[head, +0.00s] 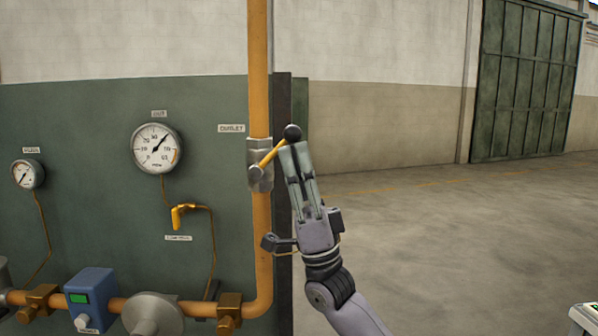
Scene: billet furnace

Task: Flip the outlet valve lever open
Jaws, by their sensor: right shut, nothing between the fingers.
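The outlet valve (258,151) is a grey metal body on the vertical yellow pipe, with a label to its left that seems to read "OUTLET". I cannot tell whether the fingertips touch the knob or lever. My left gripper is not in view.
The green panel carries a large gauge (156,148), a small gauge (27,174) and a small yellow lever (182,214). A blue box (92,299) sits on the lower horizontal pipe (195,308). Open concrete floor (430,240) lies to the right, before a green door (525,80).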

